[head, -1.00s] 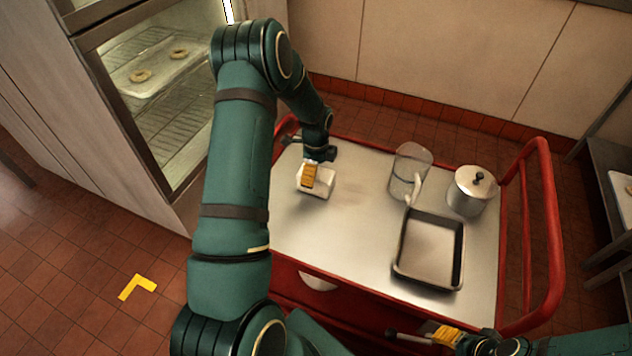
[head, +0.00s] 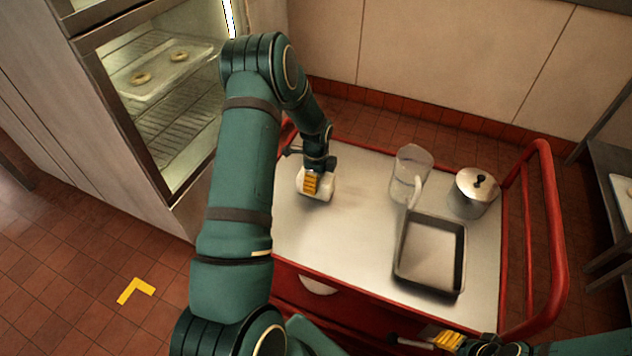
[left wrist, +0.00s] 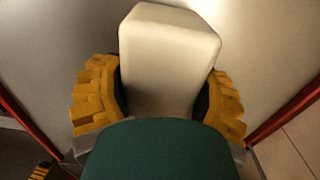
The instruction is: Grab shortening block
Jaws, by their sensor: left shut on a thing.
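The shortening block is a pale, cream-white block (head: 325,190) with rounded edges at the left end of the steel cart top. It also shows large in the left wrist view (left wrist: 168,50), standing between two yellow ridged finger pads. My left gripper (head: 311,184) is down over the block and shut on it, one pad on each side. The block appears to rest on the cart top or very near it; I cannot tell which. The gripper hides part of it in the head view. My right gripper (head: 422,340) is low at the cart's front edge, apart from the block; its finger opening is unclear.
The red-framed cart (head: 345,233) also holds a clear pitcher (head: 407,172), a lidded metal pot (head: 474,196) and an empty dark rectangular pan (head: 430,255). A glass-fronted cabinet (head: 165,110) with rings on a tray stands left. The cart's middle is clear.

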